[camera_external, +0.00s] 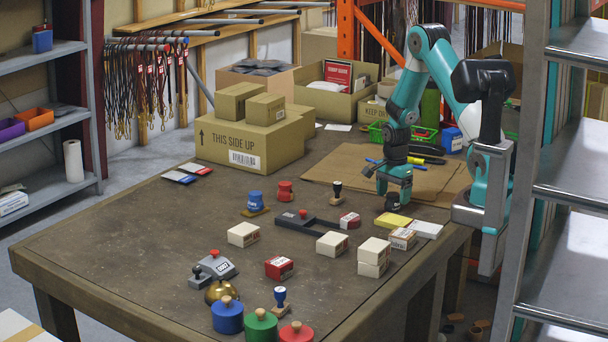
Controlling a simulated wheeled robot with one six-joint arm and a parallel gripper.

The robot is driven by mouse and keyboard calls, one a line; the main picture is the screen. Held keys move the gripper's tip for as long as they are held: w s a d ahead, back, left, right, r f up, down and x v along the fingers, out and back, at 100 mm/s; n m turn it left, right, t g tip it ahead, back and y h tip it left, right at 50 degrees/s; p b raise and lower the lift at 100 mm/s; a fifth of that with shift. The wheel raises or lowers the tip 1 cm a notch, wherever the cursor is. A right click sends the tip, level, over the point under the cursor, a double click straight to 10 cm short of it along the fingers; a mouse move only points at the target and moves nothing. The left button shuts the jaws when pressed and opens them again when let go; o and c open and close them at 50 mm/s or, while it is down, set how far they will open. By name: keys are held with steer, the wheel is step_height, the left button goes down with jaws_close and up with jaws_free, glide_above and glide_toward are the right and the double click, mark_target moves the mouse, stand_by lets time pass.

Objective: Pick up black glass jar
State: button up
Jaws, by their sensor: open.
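A small dark rounded object (392,202), which looks like the black glass jar, stands on the table at the right, near the cardboard sheet's front edge.
A yellow block (392,221) and a white pad (426,230) lie just in front of the gripper. Small white boxes (332,243) and stamps stand nearby. A green basket (405,133) and large cartons (250,141) stand behind. The table's left part (120,240) is clear.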

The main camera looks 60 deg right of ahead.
steer(key=shift+w+f, duration=0.1)
steer(key=shift+f, duration=1.35)
steer(key=c, duration=1.1)
steer(key=shift+o, duration=0.2)
steer(key=shift+r, duration=0.1)
